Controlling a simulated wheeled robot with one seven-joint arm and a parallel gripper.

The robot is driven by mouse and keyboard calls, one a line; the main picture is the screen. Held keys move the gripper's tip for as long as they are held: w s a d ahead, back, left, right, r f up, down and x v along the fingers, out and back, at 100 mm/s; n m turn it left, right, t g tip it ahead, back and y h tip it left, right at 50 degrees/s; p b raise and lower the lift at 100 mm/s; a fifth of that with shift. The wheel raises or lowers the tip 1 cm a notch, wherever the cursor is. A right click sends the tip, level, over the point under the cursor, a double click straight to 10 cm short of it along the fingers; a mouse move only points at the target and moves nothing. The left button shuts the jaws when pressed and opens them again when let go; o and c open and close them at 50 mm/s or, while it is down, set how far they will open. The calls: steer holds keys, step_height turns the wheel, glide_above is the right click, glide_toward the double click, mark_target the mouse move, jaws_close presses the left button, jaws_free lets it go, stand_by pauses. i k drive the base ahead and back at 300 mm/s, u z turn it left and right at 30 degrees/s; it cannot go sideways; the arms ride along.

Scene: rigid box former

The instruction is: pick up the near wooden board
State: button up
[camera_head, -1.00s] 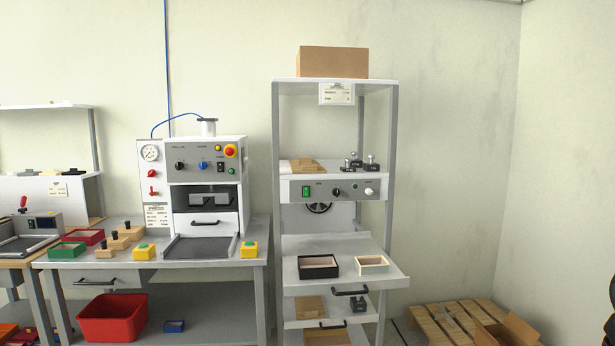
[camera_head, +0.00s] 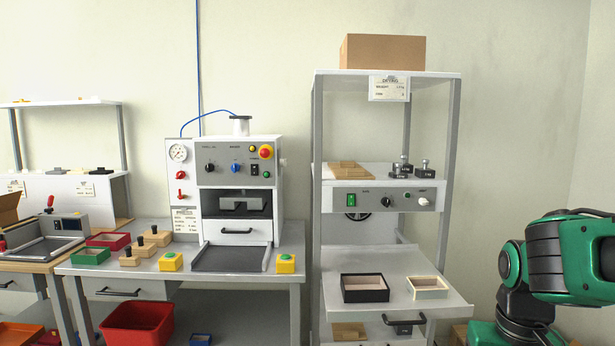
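Light wooden boards (camera_head: 349,172) lie on the middle shelf of the grey rack, left of some dark weights; they overlap, so I cannot separate them clearly. More wooden boards (camera_head: 348,332) show on the lower shelf, partly cut off by the picture's bottom edge. I cannot tell which single board is the near one. My green and black arm is at the right edge, well apart from the boards. My gripper is out of view.
The rack's pull-out tray (camera_head: 440,297) holds a black open box (camera_head: 365,297) and a pale wooden open box (camera_head: 427,293). Dark weights (camera_head: 403,168) stand on the middle shelf. A press machine (camera_head: 237,190) stands on the bench at left. A cardboard box (camera_head: 382,51) tops the rack.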

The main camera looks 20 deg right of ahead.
mark_target(352, 170)
steer(key=z, duration=0.1)
steer(key=i, duration=1)
steer(key=z, duration=0.4)
